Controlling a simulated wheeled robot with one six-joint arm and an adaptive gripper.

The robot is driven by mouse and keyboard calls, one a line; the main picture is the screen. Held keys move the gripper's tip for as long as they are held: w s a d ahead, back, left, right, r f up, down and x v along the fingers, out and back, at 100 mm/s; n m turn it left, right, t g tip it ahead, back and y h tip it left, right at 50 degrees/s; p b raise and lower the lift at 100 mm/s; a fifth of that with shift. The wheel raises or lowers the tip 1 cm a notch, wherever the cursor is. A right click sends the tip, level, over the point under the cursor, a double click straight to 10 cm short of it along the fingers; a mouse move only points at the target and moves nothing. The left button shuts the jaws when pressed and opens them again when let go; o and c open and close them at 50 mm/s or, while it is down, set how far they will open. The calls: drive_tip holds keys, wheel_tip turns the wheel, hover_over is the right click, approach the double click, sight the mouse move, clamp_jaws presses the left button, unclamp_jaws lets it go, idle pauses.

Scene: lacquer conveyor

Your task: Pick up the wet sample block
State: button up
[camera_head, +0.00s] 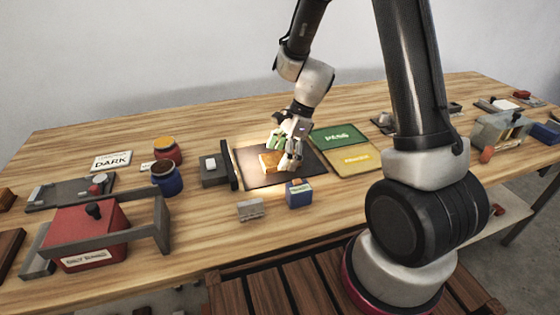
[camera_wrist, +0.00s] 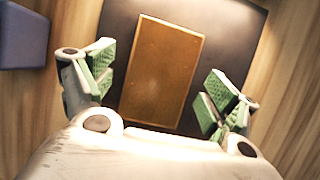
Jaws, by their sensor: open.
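The sample block (camera_head: 270,162) is a glossy orange-brown slab lying on a dark mat (camera_head: 256,179) in the middle of the table. In the wrist view the block (camera_wrist: 163,70) is a brown rectangle with a lighter edge, slightly tilted in the picture, on the dark mat (camera_wrist: 232,45). My gripper (camera_head: 281,148) is over the mat, close to the block. In the wrist view my gripper (camera_wrist: 160,88) has its green-padded fingers spread wide, one on each side of the block, with gaps between pads and block. Nothing is held.
A blue box (camera_head: 299,194) and a small grey block (camera_head: 250,209) stand just in front of the mat. A dark upright panel (camera_head: 229,165) borders its left. Green PASS (camera_head: 338,138) and yellow (camera_head: 356,159) pads lie right. Jars (camera_head: 167,180) and a red box (camera_head: 88,235) are further left.

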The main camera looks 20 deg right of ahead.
drive_tip(key=shift+c, duration=0.5)
drive_tip(key=c, duration=1.1)
